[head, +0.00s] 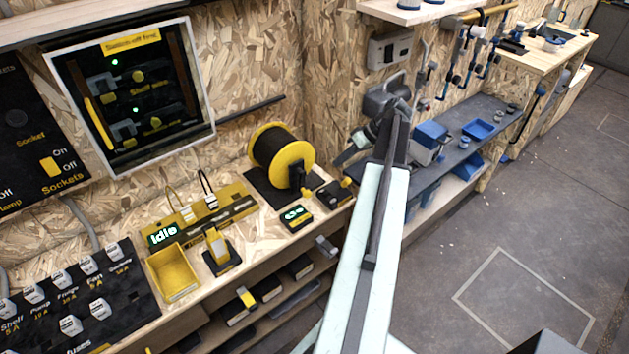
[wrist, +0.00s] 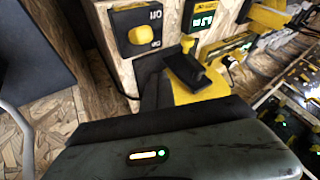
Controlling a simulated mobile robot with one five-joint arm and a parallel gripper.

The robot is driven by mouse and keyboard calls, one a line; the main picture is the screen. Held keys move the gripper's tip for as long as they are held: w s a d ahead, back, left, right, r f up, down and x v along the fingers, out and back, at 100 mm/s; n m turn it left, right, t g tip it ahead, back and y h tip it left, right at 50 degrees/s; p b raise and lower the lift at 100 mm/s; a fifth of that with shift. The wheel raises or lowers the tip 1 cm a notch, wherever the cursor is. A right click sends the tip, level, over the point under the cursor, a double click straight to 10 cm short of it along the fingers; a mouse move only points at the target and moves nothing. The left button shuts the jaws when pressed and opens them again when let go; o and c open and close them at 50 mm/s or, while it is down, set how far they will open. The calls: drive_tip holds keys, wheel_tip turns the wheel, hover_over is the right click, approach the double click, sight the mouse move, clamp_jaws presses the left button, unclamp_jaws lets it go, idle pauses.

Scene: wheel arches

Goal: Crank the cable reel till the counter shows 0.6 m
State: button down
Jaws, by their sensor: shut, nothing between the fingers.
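The cable reel (head: 282,150) has yellow flanges and black cable, and stands on a black base at the bench's right end. Its dark crank (head: 302,180) is on the side facing right; the crank also shows in the wrist view (wrist: 190,66), with a yellow reel flange (wrist: 205,90) beside it. The counter (head: 296,215) lies in front of the reel with green digits; they also show in the wrist view (wrist: 203,20) but are too small to read surely. My gripper (head: 347,156) is shut and empty, right of the reel and apart from the crank.
An Off/On switch box with a yellow knob (wrist: 141,33) stands close to the reel. A yellow tray (head: 173,275), a display reading Idle (head: 163,235) and a fuse panel (head: 75,300) are to the left. A dark shelf (head: 455,145) with blue bins is right. The floor (head: 510,250) there is open.

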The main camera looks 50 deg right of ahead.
drive_tip(key=b+x, duration=0.7)
drive_tip(key=x, duration=0.3)
drive_tip(key=shift+s+d+b, duration=0.1)
drive_tip(key=shift+s+b, duration=0.05)
drive_tip(key=shift+b, duration=0.25)
drive_tip(key=a, duration=0.2)
drive_tip(key=w+a, duration=0.1)
drive_tip(key=shift+a+r+p, duration=0.25)
drive_tip(key=shift+r+p, duration=0.1)
drive_tip(key=shift+p, duration=0.05)
drive_tip(key=shift+w+a, duration=0.1)
drive_tip(key=shift+a, duration=0.3)
drive_tip(key=shift+f, duration=0.1)
drive_tip(key=shift+a+f+b, duration=0.35)
drive_tip(key=shift+a+b, duration=0.05)
drive_tip(key=shift+a, duration=0.2)
drive_tip(key=shift+r, duration=0.1)
drive_tip(key=shift+w+d, duration=0.1)
